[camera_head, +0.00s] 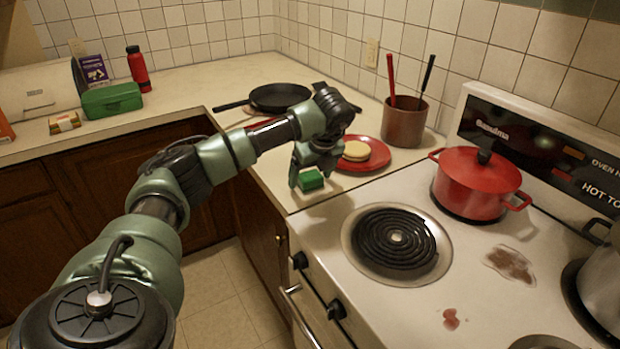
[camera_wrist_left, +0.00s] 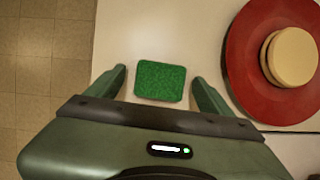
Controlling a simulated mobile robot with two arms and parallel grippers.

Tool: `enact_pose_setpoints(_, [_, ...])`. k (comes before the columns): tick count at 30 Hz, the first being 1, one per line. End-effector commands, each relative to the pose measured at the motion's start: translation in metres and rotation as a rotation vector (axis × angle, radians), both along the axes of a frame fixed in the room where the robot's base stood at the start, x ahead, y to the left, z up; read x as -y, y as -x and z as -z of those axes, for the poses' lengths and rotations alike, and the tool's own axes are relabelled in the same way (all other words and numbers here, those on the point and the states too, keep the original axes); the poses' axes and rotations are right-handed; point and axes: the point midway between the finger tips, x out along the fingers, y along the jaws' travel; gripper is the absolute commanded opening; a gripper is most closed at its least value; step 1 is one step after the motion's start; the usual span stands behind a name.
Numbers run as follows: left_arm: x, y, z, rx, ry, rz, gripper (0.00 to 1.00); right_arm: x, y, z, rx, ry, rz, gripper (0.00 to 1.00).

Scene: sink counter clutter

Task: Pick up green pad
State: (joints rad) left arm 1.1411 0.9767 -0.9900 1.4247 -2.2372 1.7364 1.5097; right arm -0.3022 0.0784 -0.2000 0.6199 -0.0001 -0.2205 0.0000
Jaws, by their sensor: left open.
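The green pad (camera_head: 311,180) lies on the counter near its front edge, just left of the stove. In the left wrist view the green pad (camera_wrist_left: 160,81) is flat and lies between the fingertips. My left gripper (camera_head: 306,180) is over the pad with its fingers pointing down. In the wrist view my left gripper (camera_wrist_left: 158,84) is open, with one finger on each side of the pad and a gap on both sides. I cannot tell the exact height of the fingertips above the counter. My right gripper is not in view.
A red plate (camera_head: 376,163) with a round pale stack (camera_head: 356,151) is close to the gripper. Behind are a black pan (camera_head: 280,97) and a utensil pot (camera_head: 404,123). The stove, with a red pot (camera_head: 474,184) and a coil burner (camera_head: 396,240), is to the right.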

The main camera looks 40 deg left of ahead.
Motion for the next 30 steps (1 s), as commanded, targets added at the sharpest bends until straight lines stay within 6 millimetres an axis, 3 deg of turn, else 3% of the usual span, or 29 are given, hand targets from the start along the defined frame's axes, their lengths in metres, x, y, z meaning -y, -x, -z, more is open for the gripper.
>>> enact_pose_setpoints(9, [-0.002, -0.001, 0.006, 0.001, 0.0, 0.0, 0.79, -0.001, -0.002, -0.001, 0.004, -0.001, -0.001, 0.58])
enact_pose_setpoints(15, [-0.002, -0.001, 0.006, 0.001, 0.0, 0.0, 0.23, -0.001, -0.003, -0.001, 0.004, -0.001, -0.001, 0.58])
enact_pose_setpoints(16, [-0.002, -0.001, 0.006, 0.001, 0.0, 0.0, 0.18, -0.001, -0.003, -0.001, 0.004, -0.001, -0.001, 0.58])
enact_pose_setpoints(25, [-0.002, -0.001, 0.004, 0.002, 0.0, 0.001, 0.17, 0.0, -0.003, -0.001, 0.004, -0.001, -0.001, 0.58])
enact_pose_setpoints(30, [-0.002, -0.002, -0.008, 0.003, 0.0, 0.0, 0.17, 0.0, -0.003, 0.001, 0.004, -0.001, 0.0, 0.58])
